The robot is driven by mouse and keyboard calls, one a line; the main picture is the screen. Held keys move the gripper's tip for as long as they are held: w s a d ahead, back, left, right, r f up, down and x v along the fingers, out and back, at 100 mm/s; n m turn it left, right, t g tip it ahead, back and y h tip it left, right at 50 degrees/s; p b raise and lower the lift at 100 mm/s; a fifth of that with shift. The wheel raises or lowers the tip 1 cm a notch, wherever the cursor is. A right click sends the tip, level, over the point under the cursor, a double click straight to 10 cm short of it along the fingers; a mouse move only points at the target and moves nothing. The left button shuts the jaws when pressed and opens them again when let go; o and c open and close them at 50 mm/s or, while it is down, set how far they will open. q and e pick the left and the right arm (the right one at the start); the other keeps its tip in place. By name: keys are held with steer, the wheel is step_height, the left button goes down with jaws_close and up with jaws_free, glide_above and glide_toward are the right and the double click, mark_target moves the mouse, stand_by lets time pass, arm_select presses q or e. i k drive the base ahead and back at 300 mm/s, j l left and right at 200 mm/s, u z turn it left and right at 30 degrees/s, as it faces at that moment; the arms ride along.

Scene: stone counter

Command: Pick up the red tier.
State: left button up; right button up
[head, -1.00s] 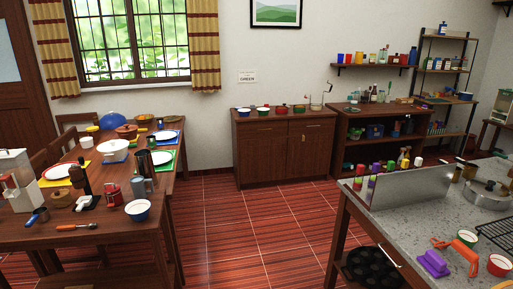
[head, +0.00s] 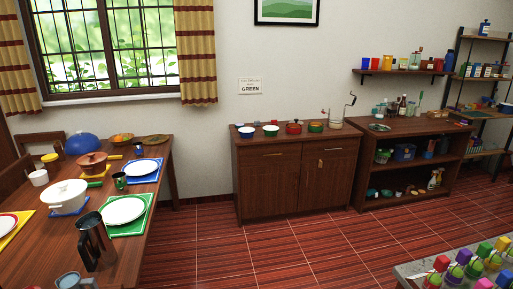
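A small red round container (head: 293,127) stands on top of the dark wooden cabinet (head: 297,182) against the back wall; it looks like the red tier, though it is small at this distance. To its left are a green bowl (head: 271,130) and a blue bowl (head: 246,131), both with pale insides. To its right is a green container (head: 316,127), then a metal frame with an upright handle (head: 337,120). Neither of my grippers is in view.
A dining table (head: 119,269) with plates and pots is on the left. A stone counter corner (head: 408,272) with several colour-capped bottles is at lower right. Open tiled floor (head: 250,255) lies between them, up to the cabinet. A wall sign (head: 250,86) reads "GREEN".

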mark_target(294, 129)
steer(key=i, duration=1.85)
